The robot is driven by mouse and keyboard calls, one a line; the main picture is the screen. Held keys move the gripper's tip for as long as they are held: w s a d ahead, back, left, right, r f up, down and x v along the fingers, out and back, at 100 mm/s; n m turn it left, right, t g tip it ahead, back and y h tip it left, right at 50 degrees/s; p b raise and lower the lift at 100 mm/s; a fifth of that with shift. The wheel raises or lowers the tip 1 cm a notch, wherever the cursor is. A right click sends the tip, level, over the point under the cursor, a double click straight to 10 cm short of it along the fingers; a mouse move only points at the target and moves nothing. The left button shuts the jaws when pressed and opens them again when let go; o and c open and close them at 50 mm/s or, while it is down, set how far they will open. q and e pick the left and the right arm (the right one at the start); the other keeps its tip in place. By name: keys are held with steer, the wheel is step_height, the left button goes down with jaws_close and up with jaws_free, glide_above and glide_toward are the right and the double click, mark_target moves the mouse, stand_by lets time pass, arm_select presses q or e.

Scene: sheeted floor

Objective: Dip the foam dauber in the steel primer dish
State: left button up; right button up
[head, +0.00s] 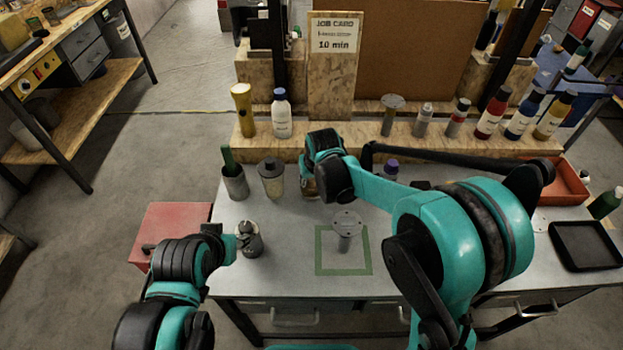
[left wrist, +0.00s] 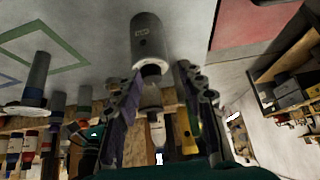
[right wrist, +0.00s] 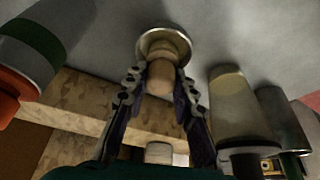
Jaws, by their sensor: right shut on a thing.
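My right gripper (right wrist: 160,85) is shut on the tan handle of the foam dauber (right wrist: 161,78). The dauber's wider lower part lies inside the shiny rim of the steel primer dish (right wrist: 143,45) in the right wrist view. I cannot tell how deep it reaches. In the head view this gripper (head: 312,188) is at the table's back edge, and its arm hides much of the dish. My left gripper (left wrist: 158,72) has its fingers apart on either side of the narrow neck of a grey labelled container (left wrist: 150,38). That container (head: 250,241) stands at the table's left.
A grey flanged post (head: 347,224) stands in a green square outline. A jar (head: 271,180) and a cup with a green handle (head: 235,182) stand left of my right gripper. A shelf with several bottles runs behind. A black tray (head: 584,246) lies at right.

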steer(key=shift+s+f+b, duration=0.1)
steer(key=shift+f+b, duration=0.25)
steer(key=shift+f, duration=0.1)
stand_by(1.1)
steer(key=shift+r+p, duration=2.65)
steer(key=shift+r, duration=0.9)
steer(key=shift+f, duration=0.15)
